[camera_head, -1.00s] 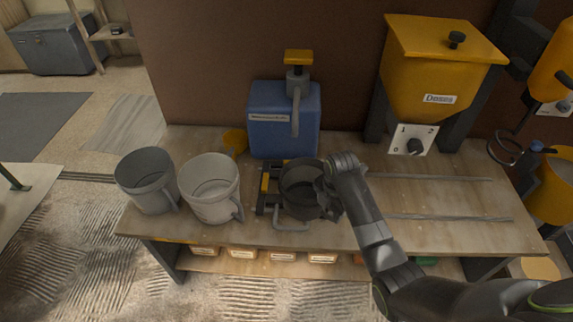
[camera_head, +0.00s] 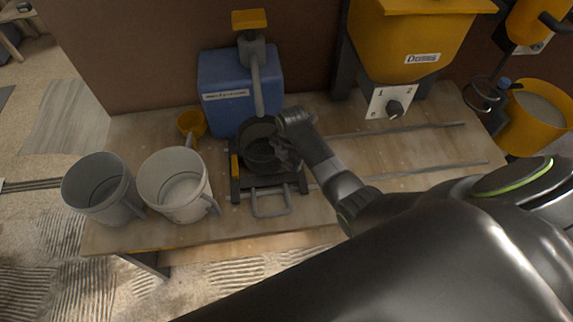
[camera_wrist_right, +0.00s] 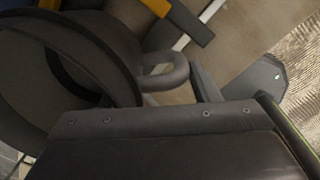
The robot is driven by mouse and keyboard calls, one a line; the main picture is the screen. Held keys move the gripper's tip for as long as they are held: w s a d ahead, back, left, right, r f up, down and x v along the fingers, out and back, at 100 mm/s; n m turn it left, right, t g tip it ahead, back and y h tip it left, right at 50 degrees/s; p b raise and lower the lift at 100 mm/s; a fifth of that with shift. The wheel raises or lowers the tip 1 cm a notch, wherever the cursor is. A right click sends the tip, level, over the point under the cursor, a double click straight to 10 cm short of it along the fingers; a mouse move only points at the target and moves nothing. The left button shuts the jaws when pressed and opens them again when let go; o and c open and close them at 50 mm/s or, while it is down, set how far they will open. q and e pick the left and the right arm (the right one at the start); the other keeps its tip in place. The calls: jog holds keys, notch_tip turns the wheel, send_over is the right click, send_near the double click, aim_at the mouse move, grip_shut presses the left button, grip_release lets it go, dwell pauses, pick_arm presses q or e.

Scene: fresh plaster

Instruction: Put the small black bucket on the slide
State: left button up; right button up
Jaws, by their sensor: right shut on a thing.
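The small black bucket (camera_head: 261,153) is at the rear of the dark slide (camera_head: 292,187) on the bench, under the spout of the blue tank. I cannot tell whether its base rests on the slide or is just above it. My right gripper (camera_head: 287,150) is shut on the bucket at its right side. In the right wrist view the bucket (camera_wrist_right: 125,45) fills the left, with its curved handle (camera_wrist_right: 165,76) beside the dark gripper parts. The slide has a yellow strip at its left and a grey loop handle (camera_head: 270,203) in front. My left gripper is not in view.
A grey bucket (camera_head: 100,190) and a whitish bucket (camera_head: 178,188) stand left of the slide. A yellow scoop (camera_head: 191,123) lies behind them. The blue tank (camera_head: 225,90) is close behind. Two rails run right, below the yellow hopper (camera_head: 405,45).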

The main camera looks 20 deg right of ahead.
aim_at(288, 167)
jog(key=shift+f, duration=1.95)
jog(key=o, duration=1.2)
jog(key=shift+f, duration=0.15)
jog(key=shift+o, duration=0.2)
jog(key=r, duration=1.2)
jog(key=shift+s+d+r+p, duration=0.1)
jog(key=shift+s+r+p, duration=0.05)
jog(key=shift+s+p, duration=0.2)
